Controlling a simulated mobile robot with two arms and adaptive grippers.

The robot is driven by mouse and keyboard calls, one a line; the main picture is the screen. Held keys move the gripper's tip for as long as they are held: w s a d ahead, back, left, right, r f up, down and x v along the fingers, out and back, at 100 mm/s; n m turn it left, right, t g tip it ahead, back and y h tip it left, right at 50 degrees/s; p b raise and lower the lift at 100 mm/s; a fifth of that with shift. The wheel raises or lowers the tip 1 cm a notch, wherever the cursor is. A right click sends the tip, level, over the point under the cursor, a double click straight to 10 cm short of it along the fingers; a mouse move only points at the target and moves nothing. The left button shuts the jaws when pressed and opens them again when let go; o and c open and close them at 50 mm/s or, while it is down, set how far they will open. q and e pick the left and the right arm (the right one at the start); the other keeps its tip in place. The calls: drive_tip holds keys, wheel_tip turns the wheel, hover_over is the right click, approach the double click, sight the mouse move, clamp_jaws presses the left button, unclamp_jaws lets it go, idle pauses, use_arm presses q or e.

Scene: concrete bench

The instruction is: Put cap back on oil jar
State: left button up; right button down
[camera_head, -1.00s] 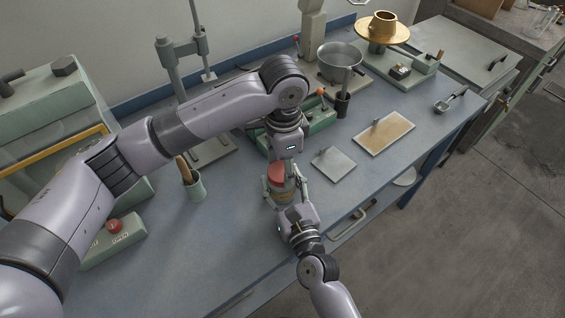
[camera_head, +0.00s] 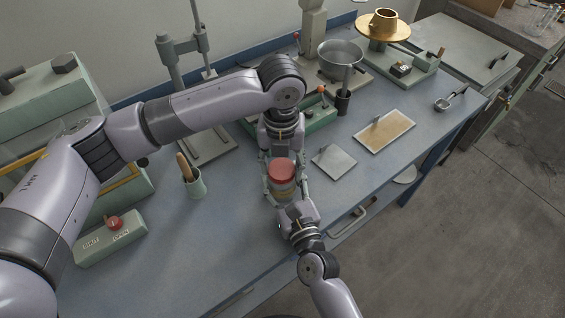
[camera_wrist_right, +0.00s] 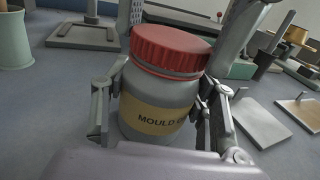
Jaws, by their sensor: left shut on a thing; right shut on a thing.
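The oil jar (camera_head: 284,187) is a grey jar with a tan label; the label's visible letters begin "MOULD" in the right wrist view (camera_wrist_right: 155,117). My right gripper (camera_head: 284,194) is shut on the jar's body and holds it upright, fingers on both sides. The ribbed red cap (camera_head: 281,169) sits over the jar's mouth and also shows in the right wrist view (camera_wrist_right: 170,48). My left gripper (camera_head: 282,163) is shut on the cap from behind, its fingers flanking it.
A metal plate (camera_head: 334,162) and a tan-topped plate (camera_head: 385,132) lie right. The bench front left of the jar is clear.

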use_arm(q)
drive_tip(key=m, duration=0.5)
drive_tip(key=shift+w+a+m, duration=0.1)
drive_tip(key=shift+m, duration=0.3)
drive_tip(key=m, duration=0.6)
drive_tip(key=shift+a, duration=0.1)
drive_tip(key=o, duration=0.7)
drive_tip(key=shift+r, duration=2.2)
